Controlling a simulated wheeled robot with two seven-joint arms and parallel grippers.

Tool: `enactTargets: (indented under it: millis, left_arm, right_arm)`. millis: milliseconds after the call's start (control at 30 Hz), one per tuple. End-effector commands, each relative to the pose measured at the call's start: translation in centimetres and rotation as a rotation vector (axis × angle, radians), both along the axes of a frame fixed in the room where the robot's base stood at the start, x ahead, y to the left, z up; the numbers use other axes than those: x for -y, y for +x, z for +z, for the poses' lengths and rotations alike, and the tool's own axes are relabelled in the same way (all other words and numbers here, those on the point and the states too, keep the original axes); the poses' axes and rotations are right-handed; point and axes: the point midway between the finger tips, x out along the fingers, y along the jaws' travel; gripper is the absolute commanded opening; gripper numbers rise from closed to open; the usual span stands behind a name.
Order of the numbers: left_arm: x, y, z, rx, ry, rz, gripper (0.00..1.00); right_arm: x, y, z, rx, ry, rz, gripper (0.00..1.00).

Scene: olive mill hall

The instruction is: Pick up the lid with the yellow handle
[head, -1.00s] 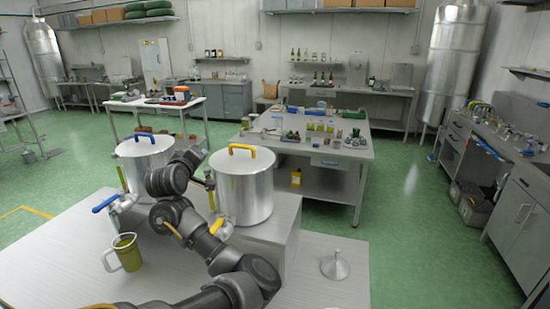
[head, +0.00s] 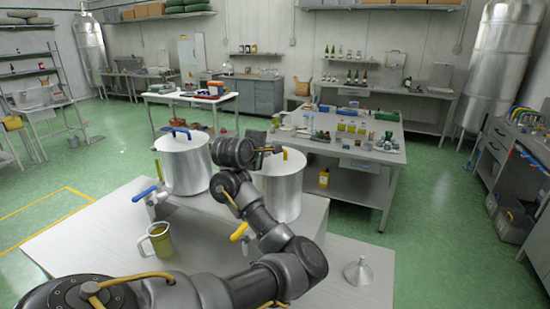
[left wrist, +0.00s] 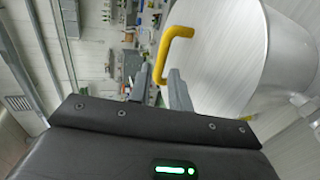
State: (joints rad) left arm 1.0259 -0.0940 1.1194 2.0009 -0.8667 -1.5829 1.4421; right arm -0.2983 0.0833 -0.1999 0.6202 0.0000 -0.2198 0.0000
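Two steel pots stand side by side on a raised metal block. The right pot (head: 277,193) has the lid with the yellow handle (head: 285,154), largely hidden behind my left arm in the head view. In the head view my left gripper (head: 272,149) is at the lid. My right gripper is not in view.
The left pot (head: 184,165) has a lid with a blue handle (head: 181,132). A pitcher of yellow-green liquid (head: 160,240) stands in front, and a steel funnel (head: 358,270) lies to the right. A yellow tap lever (head: 239,231) is beside my arm.

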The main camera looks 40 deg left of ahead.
Motion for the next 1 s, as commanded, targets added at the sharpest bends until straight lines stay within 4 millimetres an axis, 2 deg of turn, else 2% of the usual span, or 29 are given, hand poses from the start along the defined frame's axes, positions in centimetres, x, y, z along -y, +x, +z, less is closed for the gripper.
enactTargets:
  millis: [267, 400, 700, 1000]
  left_arm:
    - [-0.2, 0.6, -0.2, -0.002, 0.001, -0.001, 0.2]
    - [-0.4, 1.7, -0.7, -0.009, 0.005, -0.003, 0.2]
    - [-1.0, 4.4, -1.8, -0.003, 0.003, -0.002, 0.2]
    - [-1.1, 5.1, -2.1, 0.0, 0.0, -0.002, 0.2]
  right_arm:
    - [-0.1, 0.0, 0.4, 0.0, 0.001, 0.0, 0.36]
    - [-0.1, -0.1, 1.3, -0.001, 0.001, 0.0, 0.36]
    - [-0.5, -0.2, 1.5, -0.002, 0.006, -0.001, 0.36]
    - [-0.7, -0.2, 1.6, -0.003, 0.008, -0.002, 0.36]
